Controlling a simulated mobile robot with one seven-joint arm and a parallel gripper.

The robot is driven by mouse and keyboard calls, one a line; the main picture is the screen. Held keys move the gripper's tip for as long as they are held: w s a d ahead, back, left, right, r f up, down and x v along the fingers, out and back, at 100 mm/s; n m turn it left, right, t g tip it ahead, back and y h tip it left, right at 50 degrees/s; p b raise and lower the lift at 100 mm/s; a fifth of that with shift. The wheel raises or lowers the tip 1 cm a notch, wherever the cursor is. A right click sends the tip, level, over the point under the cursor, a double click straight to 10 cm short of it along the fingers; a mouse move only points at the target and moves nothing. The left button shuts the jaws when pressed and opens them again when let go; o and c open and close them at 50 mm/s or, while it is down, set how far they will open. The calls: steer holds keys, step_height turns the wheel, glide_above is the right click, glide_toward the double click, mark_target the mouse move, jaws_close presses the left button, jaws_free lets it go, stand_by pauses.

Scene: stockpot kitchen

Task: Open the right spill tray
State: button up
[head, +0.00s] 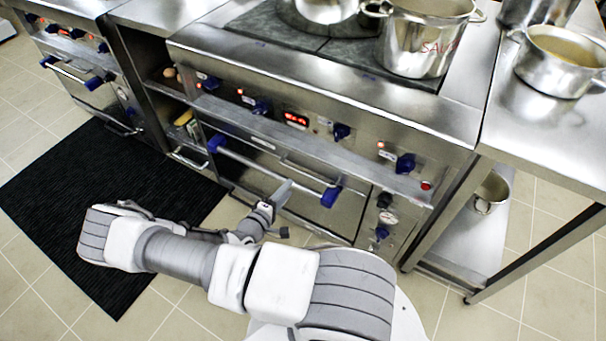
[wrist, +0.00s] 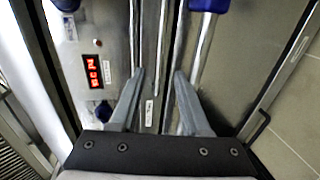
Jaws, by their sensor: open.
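The right spill tray seems to be the narrow steel front under the control panel, with a thin bar handle (head: 310,171) on its right half. It looks closed. In the wrist view the thin bar (wrist: 162,45) runs up the picture between the fingertips. My gripper (head: 286,188) is open and empty, in front of the range near the oven door handle (head: 265,168). In the wrist view my gripper (wrist: 160,72) has one finger on each side of the thin bar; I cannot tell how far it is from it. The oven handle (wrist: 205,45) lies beside the right finger.
The control panel (head: 235,97) with blue knobs and a red display sits above. Stockpots (head: 418,45) stand on the hob, and another pot (head: 562,62) stands on the right counter. A black mat (head: 60,190) lies on the tiled floor at left.

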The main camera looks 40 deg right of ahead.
mark_target(303, 172)
steer(key=b+x, duration=0.2)
steer(key=x, duration=0.8)
steer(key=shift+w+d, duration=0.2)
steer(key=shift+d, duration=0.05)
jaws_close()
stand_by(0.9)
